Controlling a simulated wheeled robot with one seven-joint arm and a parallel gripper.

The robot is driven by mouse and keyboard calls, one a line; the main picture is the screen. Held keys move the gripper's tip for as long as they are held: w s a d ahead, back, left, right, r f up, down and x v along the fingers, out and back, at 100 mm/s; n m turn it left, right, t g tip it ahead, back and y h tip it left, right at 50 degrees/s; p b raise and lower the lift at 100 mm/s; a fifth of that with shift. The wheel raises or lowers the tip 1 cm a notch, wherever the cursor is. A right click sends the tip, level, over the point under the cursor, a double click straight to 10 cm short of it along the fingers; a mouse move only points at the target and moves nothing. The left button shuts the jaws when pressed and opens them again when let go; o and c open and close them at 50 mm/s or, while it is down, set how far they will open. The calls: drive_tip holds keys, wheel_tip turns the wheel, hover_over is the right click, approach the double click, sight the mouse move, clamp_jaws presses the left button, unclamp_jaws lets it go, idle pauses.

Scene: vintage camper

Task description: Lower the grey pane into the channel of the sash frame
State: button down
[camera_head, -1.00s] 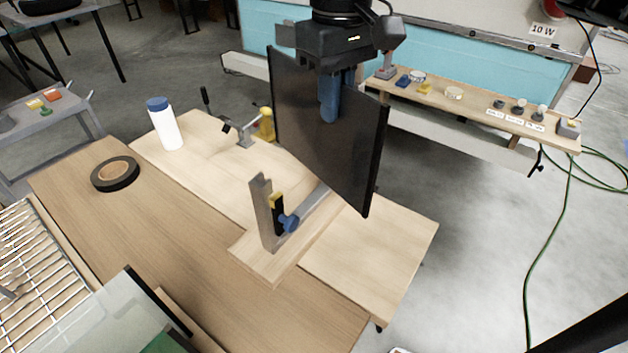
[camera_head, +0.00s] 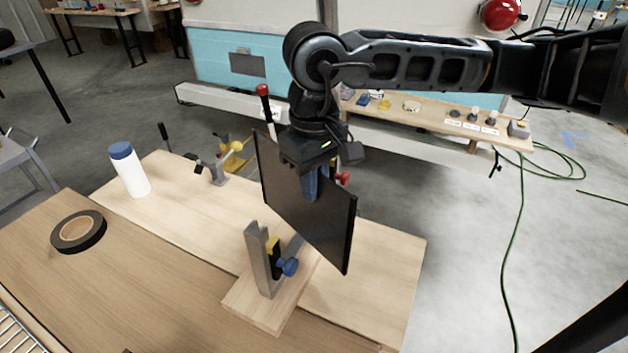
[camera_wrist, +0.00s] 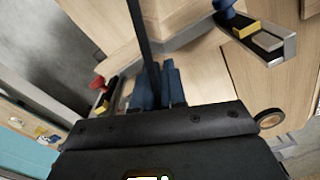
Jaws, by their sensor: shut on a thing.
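The dark grey pane (camera_head: 303,215) hangs upright from my gripper (camera_head: 312,190), whose blue fingers are shut on its upper part. The wrist view shows the pane (camera_wrist: 141,35) nearly edge-on between the fingers (camera_wrist: 157,86). The sash frame has a metal upright (camera_head: 256,260) with a blue knob and yellow block, on a wooden base. In the wrist view its rail (camera_wrist: 195,36) runs between two end uprights, and the pane lies across the rail's direction. The pane hides much of the rail in the head view. Its lower edge appears above the rail; the gap is unclear.
A white bottle (camera_head: 130,172), a tape roll (camera_head: 78,232) and a clamp (camera_head: 217,168) with a yellow part stand on the bench left of the frame. A red-handled tool (camera_head: 264,97) rises behind the pane. The pale board (camera_head: 385,290) right of the frame is clear.

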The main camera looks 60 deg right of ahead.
drive_tip(key=shift+f, duration=0.15)
drive_tip(key=c, duration=1.2)
unclamp_jaws()
wheel_tip(320, 180, up, 12)
drive_tip(key=shift+r+b, duration=0.2)
drive_tip(key=shift+b, duration=0.55)
